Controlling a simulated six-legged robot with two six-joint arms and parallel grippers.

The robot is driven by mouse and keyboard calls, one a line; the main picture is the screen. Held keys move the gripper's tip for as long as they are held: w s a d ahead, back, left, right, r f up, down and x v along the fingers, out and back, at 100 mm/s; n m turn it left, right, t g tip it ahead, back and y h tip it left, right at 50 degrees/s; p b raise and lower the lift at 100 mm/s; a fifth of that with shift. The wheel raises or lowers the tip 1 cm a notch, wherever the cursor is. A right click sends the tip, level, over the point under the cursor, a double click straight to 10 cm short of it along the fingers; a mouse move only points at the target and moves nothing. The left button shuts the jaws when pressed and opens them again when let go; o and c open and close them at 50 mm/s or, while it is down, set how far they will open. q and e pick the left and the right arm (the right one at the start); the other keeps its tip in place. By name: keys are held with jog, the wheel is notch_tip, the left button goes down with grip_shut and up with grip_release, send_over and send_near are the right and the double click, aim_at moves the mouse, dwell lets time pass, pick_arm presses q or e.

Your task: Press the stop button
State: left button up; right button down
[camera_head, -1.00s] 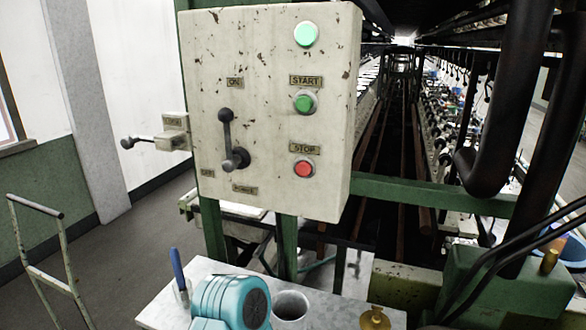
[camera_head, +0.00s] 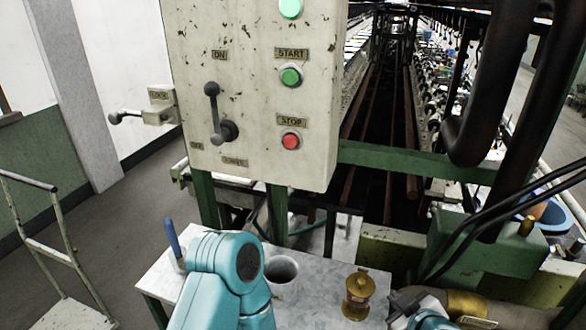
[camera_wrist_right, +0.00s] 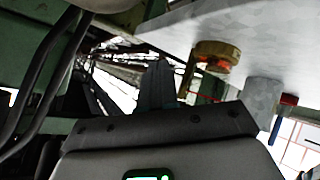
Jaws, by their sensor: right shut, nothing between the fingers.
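The red stop button (camera_head: 291,141) is on the pale, chipped control box (camera_head: 255,100), under a STOP label (camera_head: 291,121) and below the green start button (camera_head: 290,77). My right gripper (camera_head: 398,300) is low in the head view, right of the brass oiler, well below and right of the stop button and apart from it. Its fingers (camera_wrist_right: 158,88) are together and empty in the right wrist view, where the stop button does not show. A teal link of my arm shows at the bottom; my left gripper is not in view.
A lever switch (camera_head: 219,115) sits left of the buttons, and a LOCK handle (camera_head: 145,117) sticks out left. A grey table (camera_head: 315,290) below holds a metal cup (camera_head: 281,272), a brass oiler (camera_head: 357,295) and a blue-handled tool (camera_head: 173,240). Dark pipes (camera_head: 485,110) stand right.

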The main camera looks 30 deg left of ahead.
aim_at(291, 141)
jog(key=a+r, duration=0.2)
jog(key=r, duration=0.1)
jog(key=s+a+r+n+y, duration=0.1)
jog(key=a+r, duration=0.1)
jog(key=r, duration=0.1)
jog(key=a+r+n, duration=0.1)
jog(key=a+r, duration=0.1)
jog(key=r, duration=0.1)
jog(key=shift+s+a+r+t+y+p, duration=0.1)
jog(key=shift+s+t+y+p, duration=0.1)
jog(key=shift+t+y+p, duration=0.15)
jog(key=s+a+r+n+y, duration=0.2)
jog(key=s+a+r, duration=0.2)
jog(key=r, duration=0.3)
jog(key=s+a+r+n+y+p, duration=0.1)
jog(key=s+a+r+n+y, duration=0.1)
jog(key=s+a+r, duration=0.3)
jog(key=s+a+r+n+y+p, duration=0.1)
jog(key=s+a+r, duration=0.3)
jog(key=r, duration=0.6)
jog(key=shift+s+a+r+n+g+y, duration=0.45)
jog(key=shift+s+y, duration=0.2)
jog(key=shift+s, duration=0.35)
